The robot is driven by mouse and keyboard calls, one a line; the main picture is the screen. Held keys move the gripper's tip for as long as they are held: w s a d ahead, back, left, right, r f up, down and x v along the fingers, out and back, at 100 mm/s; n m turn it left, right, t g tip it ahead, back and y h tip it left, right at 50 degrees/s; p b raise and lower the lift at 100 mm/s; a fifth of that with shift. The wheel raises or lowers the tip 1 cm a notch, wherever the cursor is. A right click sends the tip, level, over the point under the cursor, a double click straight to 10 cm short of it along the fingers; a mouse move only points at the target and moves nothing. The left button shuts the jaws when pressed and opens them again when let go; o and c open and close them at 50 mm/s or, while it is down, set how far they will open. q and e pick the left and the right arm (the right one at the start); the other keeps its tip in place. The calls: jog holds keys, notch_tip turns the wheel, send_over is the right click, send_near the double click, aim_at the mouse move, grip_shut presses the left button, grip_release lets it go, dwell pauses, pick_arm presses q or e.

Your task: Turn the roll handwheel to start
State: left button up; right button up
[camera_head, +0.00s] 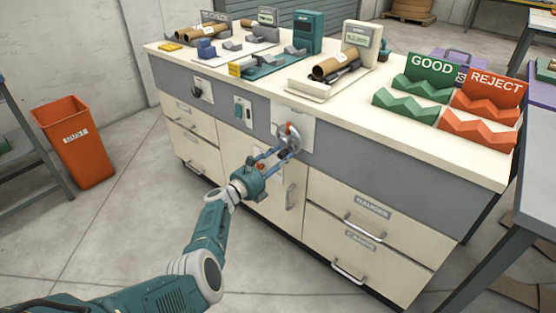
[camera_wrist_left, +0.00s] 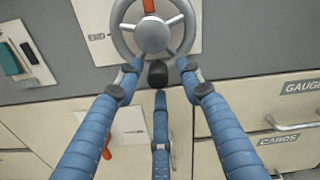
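The grey roll handwheel (camera_head: 284,133) is on a white plate on the workbench's grey front panel. In the left wrist view the handwheel (camera_wrist_left: 152,36) shows its hub, spokes and rim, with an orange mark at the top. A black handle knob (camera_wrist_left: 157,74) sits at the wheel's lower edge. My left gripper (camera_head: 287,148) is in front of the wheel. Its blue fingers (camera_wrist_left: 158,72) are spread around the knob, two above at the sides and one below; they look apart from it, and contact cannot be made out. My right gripper is in neither view.
The workbench (camera_head: 350,125) carries brown tubes, gauges, a green GOOD rack (camera_head: 432,78) and a red REJECT rack (camera_head: 492,92). A black switch (camera_head: 196,92) and a green switch (camera_head: 238,112) are left of the wheel. Drawer handles (camera_head: 348,273) protrude below. An orange bin (camera_head: 76,140) stands left.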

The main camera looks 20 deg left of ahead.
pick_arm(q)
jog(key=shift+s, duration=0.1)
jog(key=v, duration=1.1)
jog(key=shift+s+a, duration=0.15)
jog(key=shift+s, duration=0.25)
jog(key=s+d+f+m+g+y+p, duration=0.2)
jog(key=s+d+f+m+g+p, duration=0.25)
jog(key=s+f+m+p, duration=0.5)
jog(key=s+d+f+m+g+y+p, duration=0.1)
jog(key=s+d+f+m+g+p, duration=0.2)
jog(key=s+f+m+g+p, duration=0.6)
jog(key=s+f+m+g+y+p, duration=0.2)
jog(key=s+m+p, duration=1.1)
jog(key=s, duration=2.8)
jog(key=m+y, duration=0.1)
jog(key=m, duration=0.6)
jog(key=shift+s+m, duration=0.35)
jog(key=shift+s, duration=0.05)
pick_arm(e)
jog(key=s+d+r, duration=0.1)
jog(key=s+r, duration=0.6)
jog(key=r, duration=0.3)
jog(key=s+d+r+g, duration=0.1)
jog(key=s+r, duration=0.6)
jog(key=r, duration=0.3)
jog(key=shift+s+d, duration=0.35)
